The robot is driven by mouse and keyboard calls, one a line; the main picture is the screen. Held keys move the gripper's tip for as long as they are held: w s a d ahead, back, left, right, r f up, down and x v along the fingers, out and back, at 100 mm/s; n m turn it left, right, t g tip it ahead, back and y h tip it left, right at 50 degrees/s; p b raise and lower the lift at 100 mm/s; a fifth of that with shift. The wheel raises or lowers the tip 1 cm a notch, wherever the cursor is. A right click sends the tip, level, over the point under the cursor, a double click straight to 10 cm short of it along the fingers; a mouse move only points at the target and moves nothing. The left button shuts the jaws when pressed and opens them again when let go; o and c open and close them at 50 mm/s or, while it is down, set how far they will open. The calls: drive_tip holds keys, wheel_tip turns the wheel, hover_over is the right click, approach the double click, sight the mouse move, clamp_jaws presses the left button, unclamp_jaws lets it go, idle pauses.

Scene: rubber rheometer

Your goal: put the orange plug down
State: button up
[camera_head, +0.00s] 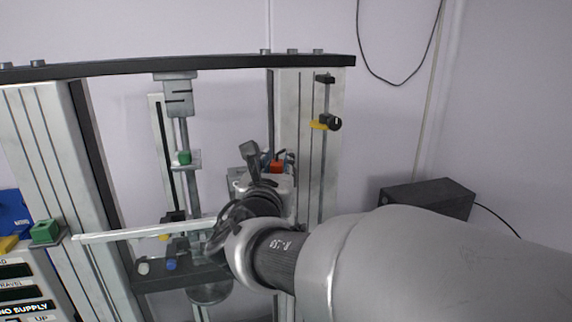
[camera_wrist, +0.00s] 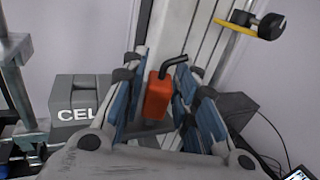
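The orange plug (camera_wrist: 157,96) is a block with a dark bent cable stub at its top. It sits between the blue-padded fingers of my gripper (camera_wrist: 163,92) in the wrist view, with pads close against both sides. My gripper looks shut on it. In the head view the orange plug (camera_head: 277,166) shows as a small patch beyond my wrist, at my gripper (camera_head: 278,160), in front of the frame's right upright. Whether anything touches the plug's underside is hidden.
A grey load cell box (camera_wrist: 82,105) marked "CEL" is left of my gripper. A black box (camera_head: 428,198) stands at the right. The test frame's upright (camera_head: 308,130) and a yellow-and-black knob (camera_head: 326,124) are close. A control panel (camera_head: 25,285) is at lower left.

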drive_tip(key=shift+r, duration=0.2)
drive_tip(key=s+a+b, duration=0.1)
drive_tip(key=s, duration=1)
drive_tip(key=s+d+f+m+g+h, duration=0.2)
drive_tip(key=s+d+f+m+g, duration=0.15)
drive_tip(key=d+m, duration=0.3)
drive_tip(key=s+d+f+m+g+h, duration=0.1)
drive_tip(key=s+d+f+m+g, duration=0.25)
drive_tip(key=d+f+m, duration=0.35)
drive_tip(key=s+d+f+m+g+h, duration=0.25)
drive_tip(key=s+d+m, duration=0.2)
drive_tip(key=d, duration=0.45)
drive_tip(key=s+a+f+m+g+y, duration=0.4)
drive_tip(key=s+f+m+y, duration=0.3)
drive_tip(key=m, duration=0.9)
drive_tip(key=s+a, duration=0.1)
drive_tip(key=s, duration=0.2)
drive_tip(key=shift+s+f+m, duration=0.35)
drive_tip(key=shift+m, duration=0.05)
